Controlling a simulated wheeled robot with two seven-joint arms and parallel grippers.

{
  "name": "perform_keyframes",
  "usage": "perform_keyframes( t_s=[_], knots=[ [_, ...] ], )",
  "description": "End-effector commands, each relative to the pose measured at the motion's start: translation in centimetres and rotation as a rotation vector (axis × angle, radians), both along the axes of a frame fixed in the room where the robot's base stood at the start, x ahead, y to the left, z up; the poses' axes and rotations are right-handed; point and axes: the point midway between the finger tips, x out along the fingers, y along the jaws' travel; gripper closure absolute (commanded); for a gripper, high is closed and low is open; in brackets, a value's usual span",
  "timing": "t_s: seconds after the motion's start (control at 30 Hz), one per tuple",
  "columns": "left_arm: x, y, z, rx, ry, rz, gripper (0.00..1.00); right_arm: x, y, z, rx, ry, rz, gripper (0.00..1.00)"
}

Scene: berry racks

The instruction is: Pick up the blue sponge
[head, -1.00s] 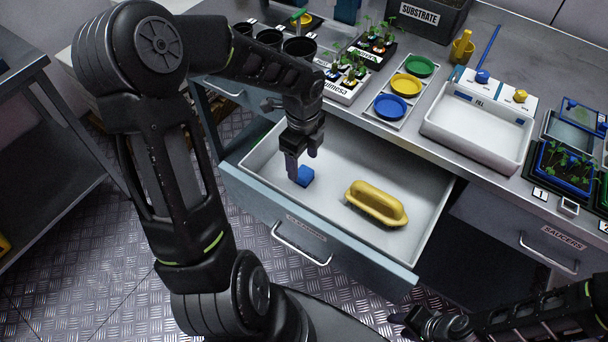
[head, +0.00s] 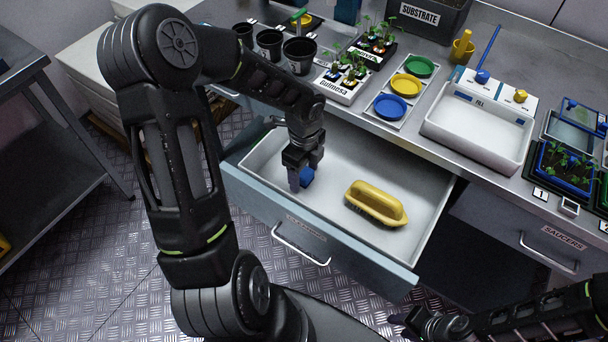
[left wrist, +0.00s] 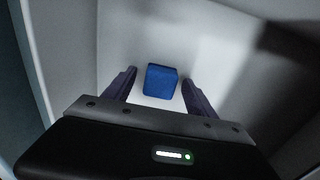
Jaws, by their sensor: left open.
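The blue sponge (head: 307,177) lies in the left part of the open drawer, partly hidden behind my gripper in the head view. My left gripper (head: 300,182) points down into the drawer at the sponge. In the left wrist view the sponge (left wrist: 161,80) sits between the two spread fingers of the left gripper (left wrist: 158,88), with a gap on each side. The left gripper is open and does not hold it. My right gripper (head: 403,322) is at the lower right, outside the drawer; its jaw state is unclear.
The white-lined drawer (head: 420,205) is pulled out. A yellow brush (head: 376,203) lies in it, right of the sponge. The drawer walls stand close on the left. The counter above holds pots, a saucer tray (head: 376,117) and a white basin (head: 470,135).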

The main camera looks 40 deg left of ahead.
Motion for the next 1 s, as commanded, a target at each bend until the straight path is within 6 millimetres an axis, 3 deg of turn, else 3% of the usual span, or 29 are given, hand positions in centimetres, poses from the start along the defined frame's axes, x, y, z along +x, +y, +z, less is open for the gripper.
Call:
perform_keyframes(
  t_s=[0.27, 1.0],
  knots=[
    [0.0, 0.01, 0.02, 0.0, 0.0, 0.0, 0.35, 0.0, 0.0, 0.0, 0.0, 0.0, 0.0, 0.64],
    [0.0, 0.01, 0.02, 0.0, 0.0, 0.0, 0.94, 0.0, 0.0, 0.0, 0.0, 0.0, 0.0, 0.64]
  ],
)
